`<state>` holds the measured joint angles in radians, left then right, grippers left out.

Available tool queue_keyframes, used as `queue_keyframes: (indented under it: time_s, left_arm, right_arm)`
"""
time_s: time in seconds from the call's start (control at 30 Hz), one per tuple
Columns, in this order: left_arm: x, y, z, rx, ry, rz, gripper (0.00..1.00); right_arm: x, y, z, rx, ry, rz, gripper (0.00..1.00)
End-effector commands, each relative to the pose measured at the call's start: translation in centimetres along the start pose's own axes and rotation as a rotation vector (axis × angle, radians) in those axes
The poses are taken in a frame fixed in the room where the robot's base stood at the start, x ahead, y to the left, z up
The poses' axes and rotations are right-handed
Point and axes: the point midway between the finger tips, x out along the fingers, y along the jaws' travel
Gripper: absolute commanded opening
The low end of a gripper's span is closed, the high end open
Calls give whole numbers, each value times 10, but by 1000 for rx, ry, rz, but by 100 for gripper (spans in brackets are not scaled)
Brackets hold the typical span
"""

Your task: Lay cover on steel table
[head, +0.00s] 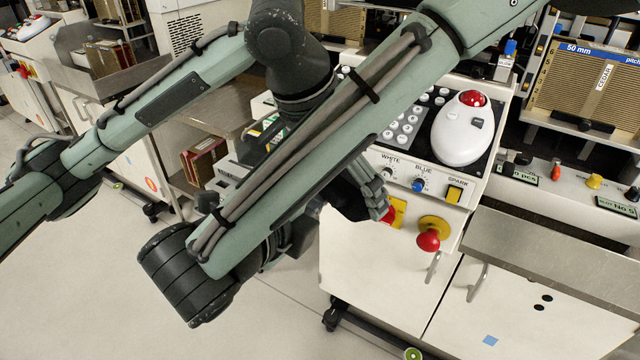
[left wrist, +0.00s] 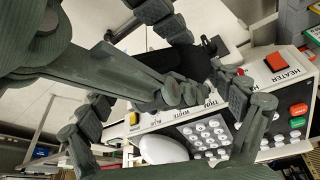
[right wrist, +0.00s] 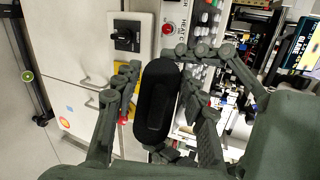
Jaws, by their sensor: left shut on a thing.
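A black oblong piece with rounded ends (right wrist: 156,105), which looks like the cover, lies between the fingers of my right gripper (right wrist: 155,85) in the right wrist view. A black part (left wrist: 184,62) also shows in the left wrist view. My left gripper (head: 376,198) is shut, in front of the white machine cabinet in the head view; my right arm hides most of its wrist. Its hold is partly hidden. Whether my right gripper grips the piece is unclear. A steel top (head: 570,255) is at the lower right in the head view.
The control panel has a white mouse-like device (head: 463,130), knobs and a red emergency button (head: 428,240) close to my grippers. My two arms cross in the head view. A steel bench (head: 200,110) stands behind them. Floor at the lower left is clear.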

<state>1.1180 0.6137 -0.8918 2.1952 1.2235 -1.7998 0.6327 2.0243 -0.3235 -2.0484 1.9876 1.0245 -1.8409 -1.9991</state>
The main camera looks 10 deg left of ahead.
Motion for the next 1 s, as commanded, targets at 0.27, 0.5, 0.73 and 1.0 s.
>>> queue_keyframes:
  time_s: [0.27, 0.5, 0.73, 1.0]
  left_arm:
    - [-4, 1, -3, 4, 14, 0, 100]
    - [-3, 1, -2, 3, 10, 0, 100]
    - [-16, 0, -3, 3, 11, -1, 100]
    - [-72, 0, -3, 4, 16, -2, 100]
  right_arm:
    - [0, 5, -1, -5, 1, 13, 10]
    - [0, 3, -1, -4, 0, 10, 10]
    - [0, 3, 0, -3, 0, 8, 10]
    - [0, 2, 0, -2, 0, 7, 10]
